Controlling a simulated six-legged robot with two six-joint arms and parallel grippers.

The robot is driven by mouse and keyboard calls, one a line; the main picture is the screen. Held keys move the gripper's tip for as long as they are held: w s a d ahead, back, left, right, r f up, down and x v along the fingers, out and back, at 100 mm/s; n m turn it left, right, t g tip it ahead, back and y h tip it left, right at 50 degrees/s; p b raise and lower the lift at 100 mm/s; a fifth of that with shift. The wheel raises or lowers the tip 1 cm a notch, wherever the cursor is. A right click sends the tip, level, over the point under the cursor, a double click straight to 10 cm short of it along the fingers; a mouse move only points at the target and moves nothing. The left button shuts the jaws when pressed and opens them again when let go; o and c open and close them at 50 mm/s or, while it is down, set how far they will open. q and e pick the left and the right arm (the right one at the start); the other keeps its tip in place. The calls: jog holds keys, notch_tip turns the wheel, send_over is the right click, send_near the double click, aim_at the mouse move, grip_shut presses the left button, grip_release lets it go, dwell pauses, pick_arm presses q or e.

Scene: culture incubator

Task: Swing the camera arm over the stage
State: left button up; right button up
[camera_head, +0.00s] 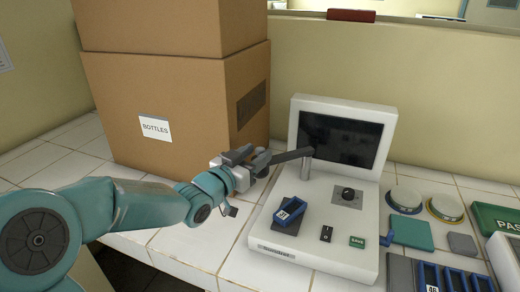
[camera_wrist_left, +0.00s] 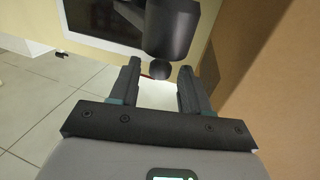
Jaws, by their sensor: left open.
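The camera arm (camera_head: 291,156) is a dark bar on a short grey post on the white instrument (camera_head: 318,211). It points left, away from the stage (camera_head: 286,226), a dark plate with a blue labelled holder (camera_head: 291,211) on it. My left gripper (camera_head: 257,160) is at the arm's outer end and partly hides it. In the left wrist view, my open left gripper (camera_wrist_left: 159,76) has a dark round knob (camera_wrist_left: 160,69) between or just beyond its fingertips, below a dark cylinder (camera_wrist_left: 171,28). I cannot tell whether the fingers touch it. My right gripper is not in view.
Cardboard boxes (camera_head: 175,105) are stacked close behind and left of my left gripper. The instrument's dark screen (camera_head: 341,138) stands behind the post. Round dishes (camera_head: 404,198), a green pad (camera_head: 410,232) and a rack of blue holders (camera_head: 453,279) lie to the right.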

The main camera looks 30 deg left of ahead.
aim_at(285, 156)
pick_arm(q)
jog(key=shift+w, duration=1.3)
grip_shut()
jog(key=shift+d, duration=0.1)
